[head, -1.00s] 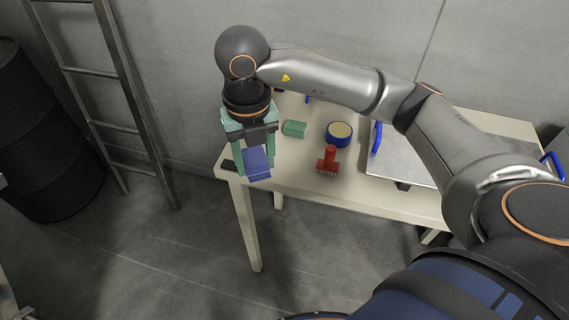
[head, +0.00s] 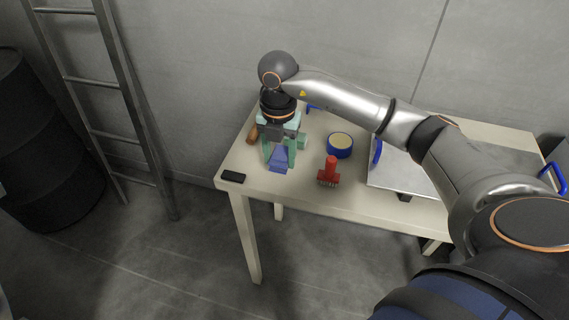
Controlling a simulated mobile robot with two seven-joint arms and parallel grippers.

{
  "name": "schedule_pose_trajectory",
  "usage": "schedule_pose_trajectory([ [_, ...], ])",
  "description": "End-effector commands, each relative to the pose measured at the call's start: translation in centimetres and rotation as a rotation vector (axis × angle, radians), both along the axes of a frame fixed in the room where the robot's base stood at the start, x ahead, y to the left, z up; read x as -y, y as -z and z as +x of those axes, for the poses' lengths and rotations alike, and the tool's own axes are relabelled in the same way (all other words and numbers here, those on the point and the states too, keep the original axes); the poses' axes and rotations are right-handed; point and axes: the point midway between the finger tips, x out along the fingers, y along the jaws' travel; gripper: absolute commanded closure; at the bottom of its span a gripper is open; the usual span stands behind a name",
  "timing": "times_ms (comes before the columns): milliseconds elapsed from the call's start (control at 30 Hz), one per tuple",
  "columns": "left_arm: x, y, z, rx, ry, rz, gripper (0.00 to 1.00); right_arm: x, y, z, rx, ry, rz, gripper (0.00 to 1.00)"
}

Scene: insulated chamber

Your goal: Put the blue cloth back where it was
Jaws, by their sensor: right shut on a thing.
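The blue cloth (head: 278,160) is between the fingers of my right gripper (head: 279,158), which is shut on it. Gripper and cloth are over the left part of the cream table (head: 330,200). I cannot tell whether the cloth touches the table top. My left gripper is not in view.
Right of my gripper are a green block (head: 302,142), partly hidden, a blue round tin (head: 340,145) and a red brush (head: 329,172). A black object (head: 233,176) lies at the left front corner, a brown item (head: 252,134) behind. A metal tray (head: 400,178) is at right.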

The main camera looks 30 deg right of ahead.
Motion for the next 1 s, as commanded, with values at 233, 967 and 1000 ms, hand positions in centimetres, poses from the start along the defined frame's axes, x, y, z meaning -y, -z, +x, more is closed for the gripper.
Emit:
schedule_pose_trajectory([
  [233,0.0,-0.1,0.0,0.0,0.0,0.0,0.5,1.7,2.4,1.2,0.001,0.001,0.0,0.97],
  [967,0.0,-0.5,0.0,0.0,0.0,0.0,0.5,2.4,6.9,1.6,0.001,-0.001,0.0,0.97],
  [1000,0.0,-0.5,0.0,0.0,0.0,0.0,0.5,2.4,6.9,1.6,0.001,-0.001,0.0,0.44],
])
